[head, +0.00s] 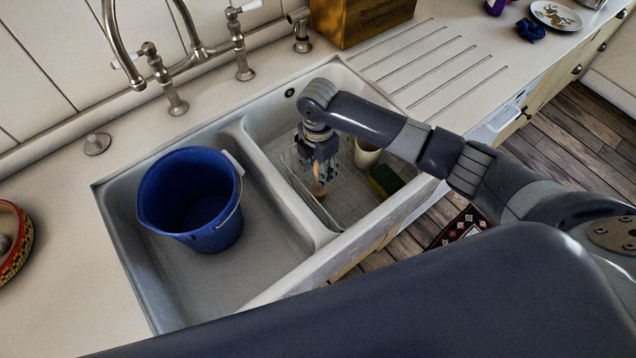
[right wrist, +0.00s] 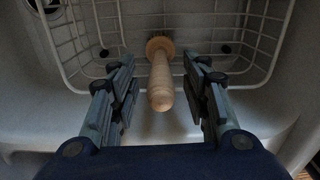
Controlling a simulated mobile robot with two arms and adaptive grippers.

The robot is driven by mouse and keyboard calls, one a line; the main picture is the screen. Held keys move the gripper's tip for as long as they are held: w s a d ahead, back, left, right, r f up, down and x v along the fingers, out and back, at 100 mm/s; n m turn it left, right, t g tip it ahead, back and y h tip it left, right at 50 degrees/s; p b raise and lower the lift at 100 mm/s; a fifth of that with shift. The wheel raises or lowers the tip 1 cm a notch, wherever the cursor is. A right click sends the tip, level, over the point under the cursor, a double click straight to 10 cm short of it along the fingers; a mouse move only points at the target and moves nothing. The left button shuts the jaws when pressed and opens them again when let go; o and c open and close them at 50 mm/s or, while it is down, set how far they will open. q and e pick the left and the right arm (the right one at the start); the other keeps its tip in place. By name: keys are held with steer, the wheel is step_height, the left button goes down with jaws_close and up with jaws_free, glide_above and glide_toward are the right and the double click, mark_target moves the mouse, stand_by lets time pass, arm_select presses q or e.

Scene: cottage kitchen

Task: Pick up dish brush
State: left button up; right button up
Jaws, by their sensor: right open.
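The dish brush has a pale wooden handle. In the right wrist view the dish brush (right wrist: 160,85) points toward me, its wider round end farther off by the wire basket. In the head view a small part of the brush (head: 319,188) shows just below my right gripper (head: 322,175). My right gripper (right wrist: 160,110) is open, with one finger on each side of the handle and a visible gap on both sides. My left gripper is not in view.
A white wire basket (right wrist: 255,45) stands in the right sink basin. The basin also holds a cream cup (head: 366,153) and a green and yellow sponge (head: 385,180). A blue bucket (head: 222,236) stands in the left basin, beyond the divider. A wooden box (head: 345,22) stands behind.

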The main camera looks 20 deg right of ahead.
steer(key=shift+f, duration=0.95)
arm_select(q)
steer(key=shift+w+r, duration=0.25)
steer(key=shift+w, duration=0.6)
arm_select(e)
jaws_close()
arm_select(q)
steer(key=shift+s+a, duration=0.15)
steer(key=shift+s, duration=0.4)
arm_select(e)
steer(key=shift+r, duration=0.25)
step_height(320, 180, up, 10)
steer(key=shift+f+b, duration=0.2)
steer(key=shift+b, duration=0.65)
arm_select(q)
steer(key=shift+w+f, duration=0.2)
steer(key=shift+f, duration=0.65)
